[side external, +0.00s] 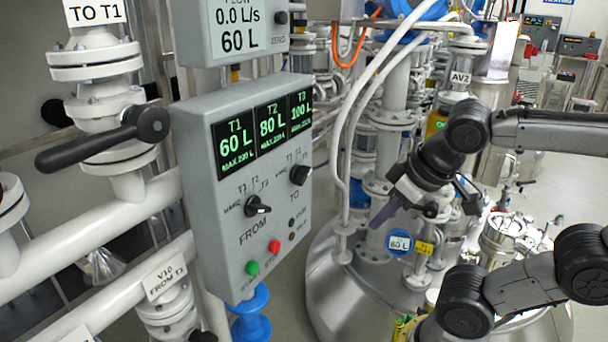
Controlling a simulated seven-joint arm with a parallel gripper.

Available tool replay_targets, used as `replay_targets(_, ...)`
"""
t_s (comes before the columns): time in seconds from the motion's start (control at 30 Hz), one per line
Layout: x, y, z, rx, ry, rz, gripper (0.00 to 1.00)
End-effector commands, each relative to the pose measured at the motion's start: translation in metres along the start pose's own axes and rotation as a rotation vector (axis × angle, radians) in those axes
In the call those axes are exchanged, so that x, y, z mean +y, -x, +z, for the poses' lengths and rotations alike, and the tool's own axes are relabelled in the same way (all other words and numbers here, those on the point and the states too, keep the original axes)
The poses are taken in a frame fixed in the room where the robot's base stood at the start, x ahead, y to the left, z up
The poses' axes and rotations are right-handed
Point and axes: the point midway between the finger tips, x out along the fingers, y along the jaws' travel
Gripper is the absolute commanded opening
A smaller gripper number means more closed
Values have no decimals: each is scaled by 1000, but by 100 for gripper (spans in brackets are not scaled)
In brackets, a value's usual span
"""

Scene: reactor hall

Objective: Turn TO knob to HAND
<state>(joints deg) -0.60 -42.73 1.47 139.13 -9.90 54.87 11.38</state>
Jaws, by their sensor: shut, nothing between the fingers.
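The TO knob (299,174) is a black rotary knob at the right of the grey control box (208,240), above the word TO. Small position labels ring it, too small to read fully, and I cannot tell for certain which one it points to. The similar FROM knob (257,206) sits lower left, with HAND, T1, T2 and T3 around it. My gripper (378,222) is shut and empty, to the right of the box and clearly apart from both knobs in the picture. Its fingers point down and left.
The box has a lit tank display (263,135), a green button (252,268) and a red button (274,246). White hoses (345,150) run between the box and my gripper. A black-handled valve (100,140) is at the left, and a steel vessel (335,300) stands below.

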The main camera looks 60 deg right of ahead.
Motion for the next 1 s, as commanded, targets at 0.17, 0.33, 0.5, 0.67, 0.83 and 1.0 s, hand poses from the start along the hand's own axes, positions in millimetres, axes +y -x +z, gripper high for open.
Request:
replay_targets(0.17, 25, 21, -51, 73, 62, 179, 0)
replay_targets(0.33, 16, 46, -117, 227, 189, 303, 0)
replay_targets(0.5, -16, 58, -149, 321, 326, 311, 0)
replay_targets(0.67, -33, 56, -148, 328, 375, 280, 0)
replay_targets(0.83, -32, 47, -151, 325, 378, 280, 0)
replay_targets(1.0, -27, 27, -158, 322, 376, 282, 0)
